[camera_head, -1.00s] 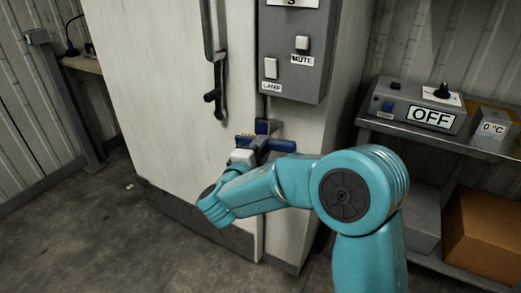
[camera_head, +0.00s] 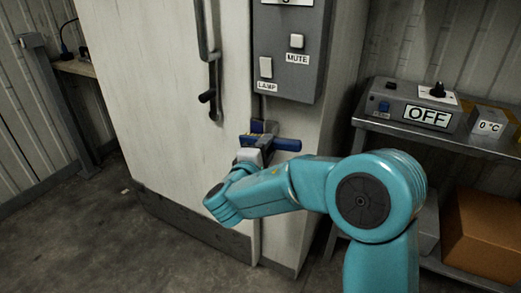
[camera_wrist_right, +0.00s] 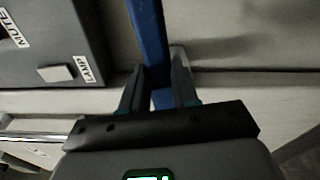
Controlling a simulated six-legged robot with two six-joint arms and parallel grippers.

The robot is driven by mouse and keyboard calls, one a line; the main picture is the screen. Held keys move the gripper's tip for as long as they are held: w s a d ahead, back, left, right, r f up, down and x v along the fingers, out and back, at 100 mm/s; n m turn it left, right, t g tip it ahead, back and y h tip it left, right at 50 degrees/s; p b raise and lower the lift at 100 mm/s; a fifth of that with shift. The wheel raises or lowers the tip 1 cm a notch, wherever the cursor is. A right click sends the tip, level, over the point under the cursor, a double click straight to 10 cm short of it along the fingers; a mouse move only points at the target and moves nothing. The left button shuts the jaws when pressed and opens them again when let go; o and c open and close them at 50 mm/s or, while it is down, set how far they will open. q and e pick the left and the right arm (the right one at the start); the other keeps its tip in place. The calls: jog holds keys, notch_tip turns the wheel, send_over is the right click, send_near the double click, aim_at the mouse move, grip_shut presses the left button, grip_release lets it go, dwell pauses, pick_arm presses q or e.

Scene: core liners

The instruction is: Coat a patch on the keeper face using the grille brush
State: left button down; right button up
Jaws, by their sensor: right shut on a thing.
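My right gripper (camera_head: 264,144) is shut on the blue handle of the grille brush (camera_head: 286,145), in front of the door frame below the grey control panel. In the right wrist view, the blue handle (camera_wrist_right: 150,38) runs up between the two dark fingers (camera_wrist_right: 157,88). The bristles cannot be made out. A small dark blue part shows just above the gripper; I cannot tell whether it belongs to the brush. The keeper face is not clearly visible, and contact with the frame cannot be told. My left gripper is not in view.
The white door (camera_head: 160,100) has a dark handle (camera_head: 208,85) left of the gripper. The grey panel (camera_head: 290,45) with lamp and mute switches juts out above it. At right, a metal shelf (camera_head: 395,131) holds the OFF control box (camera_head: 415,108); an orange-brown box (camera_head: 483,232) stands below.

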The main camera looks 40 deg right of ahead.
jog(key=shift+s+d+f+b, duration=0.15)
jog(key=shift+s+b, duration=0.1)
jog(key=shift+s, duration=0.25)
jog(key=shift+s+d+r+b, duration=0.1)
jog(key=shift+s+d+b, duration=0.1)
jog(key=shift+s, duration=0.3)
jog(key=shift+w+r, duration=0.1)
jog(key=shift+r, duration=0.45)
jog(key=shift+r+b, duration=0.5)
jog(key=shift+b, duration=0.8)
jog(key=b+v, duration=0.1)
jog(key=v, duration=0.5)
jog(key=shift+a, duration=0.2)
jog(key=shift+w, duration=0.1)
